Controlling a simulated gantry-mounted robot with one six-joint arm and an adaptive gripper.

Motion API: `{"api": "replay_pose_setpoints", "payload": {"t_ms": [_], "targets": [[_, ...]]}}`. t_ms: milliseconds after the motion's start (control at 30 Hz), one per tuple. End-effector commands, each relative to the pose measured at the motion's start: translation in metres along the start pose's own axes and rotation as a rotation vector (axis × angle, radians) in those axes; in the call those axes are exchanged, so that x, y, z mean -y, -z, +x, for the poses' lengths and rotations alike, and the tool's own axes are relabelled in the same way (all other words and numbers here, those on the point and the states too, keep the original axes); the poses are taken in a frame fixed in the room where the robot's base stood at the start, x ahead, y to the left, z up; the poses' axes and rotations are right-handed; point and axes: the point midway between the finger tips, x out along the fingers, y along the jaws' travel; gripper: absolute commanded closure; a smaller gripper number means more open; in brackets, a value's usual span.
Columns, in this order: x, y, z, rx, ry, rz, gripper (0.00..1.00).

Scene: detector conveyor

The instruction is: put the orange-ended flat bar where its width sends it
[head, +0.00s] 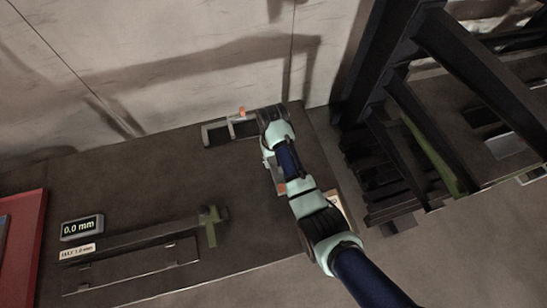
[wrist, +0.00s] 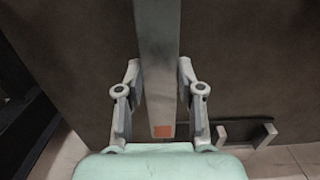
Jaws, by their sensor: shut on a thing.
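My gripper (wrist: 162,105) is shut on the flat bar (wrist: 157,60), a long grey strip with an orange square near its end. In the wrist view the bar runs between the two fingers and out past the top edge. In the head view my wrist covers most of the bar; a grey part with an orange mark (head: 281,187) shows below it. A caliper-like gauge (head: 135,240) with a green jaw lies on the dark table at the front left. Its display (head: 82,228) reads 0.0 mm. A small label (head: 77,253) beside it is hard to read.
A red surface (head: 22,240) is at the far left. Black framework (head: 400,110) stands right. The table's middle is clear.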

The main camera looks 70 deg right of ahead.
Motion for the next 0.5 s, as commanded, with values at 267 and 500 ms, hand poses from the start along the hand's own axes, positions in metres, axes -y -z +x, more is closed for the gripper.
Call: {"api": "replay_pose_setpoints", "payload": {"t_ms": [267, 500], "targets": [[0.0, 0.002, 0.037, -0.001, 0.0, 0.0, 1.0], [0.0, 0.002, 0.037, -0.002, 0.0, 0.0, 1.0]]}}
